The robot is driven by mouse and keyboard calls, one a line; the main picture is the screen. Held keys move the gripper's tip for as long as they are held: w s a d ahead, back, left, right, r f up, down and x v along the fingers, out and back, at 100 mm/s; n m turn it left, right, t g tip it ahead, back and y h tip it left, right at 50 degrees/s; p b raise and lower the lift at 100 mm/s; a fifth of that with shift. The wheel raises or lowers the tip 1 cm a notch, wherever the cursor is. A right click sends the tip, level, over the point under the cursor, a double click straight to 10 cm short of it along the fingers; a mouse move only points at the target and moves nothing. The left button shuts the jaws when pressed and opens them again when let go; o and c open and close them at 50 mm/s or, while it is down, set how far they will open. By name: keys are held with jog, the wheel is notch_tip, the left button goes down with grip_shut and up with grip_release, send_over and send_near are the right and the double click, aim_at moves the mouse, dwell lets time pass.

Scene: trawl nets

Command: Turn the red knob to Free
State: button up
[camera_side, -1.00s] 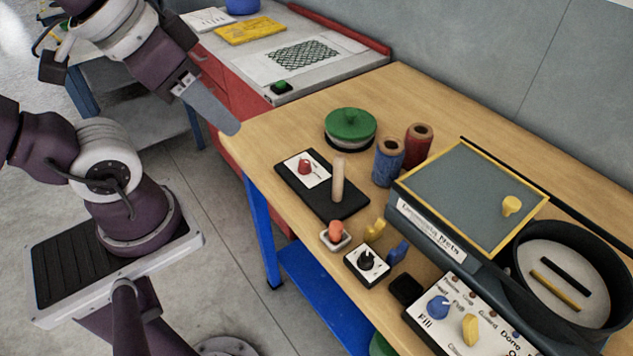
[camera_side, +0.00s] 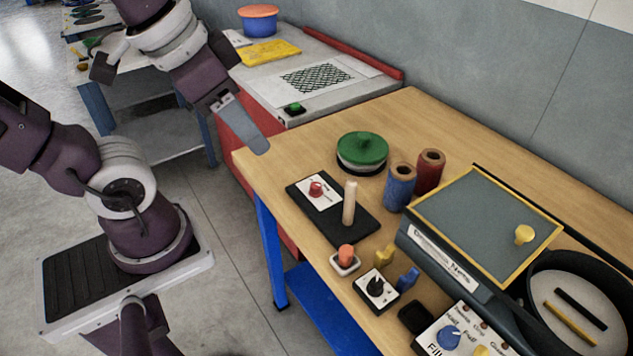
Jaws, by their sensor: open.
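The red knob (camera_side: 316,189) sits on a small white label plate at the left end of a black base (camera_side: 350,224) on the wooden bench. The lettering beside the knob is too small to read, so its setting cannot be told. A pale wooden peg (camera_side: 350,202) stands upright on the same base, to the right of the knob. My gripper (camera_side: 259,143) is open and empty. Its grey fingers hang near the left corner of the bench, above and left of the knob and apart from it.
A green-lidded round tin (camera_side: 362,152), a blue spool (camera_side: 399,187) and a red spool (camera_side: 429,171) stand behind the base. An orange button (camera_side: 346,254) and a black dial (camera_side: 375,287) lie in front. A large box (camera_side: 485,235) is at right. Bench around the knob's left is clear.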

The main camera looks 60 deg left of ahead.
jog(key=w+a+f+m+g, duration=0.2)
jog(key=w+f+m, duration=0.2)
jog(key=w, duration=0.5)
jog(key=m+g, duration=0.3)
jog(key=m, duration=0.2)
send_over(316, 184)
notch_tip(316, 184, down, 12)
jog(key=shift+d+f, duration=0.15)
jog(key=shift+f, duration=0.1)
notch_tip(316, 184, down, 7)
jog(key=shift+r, duration=0.1)
jog(key=shift+f, duration=0.5)
grip_shut()
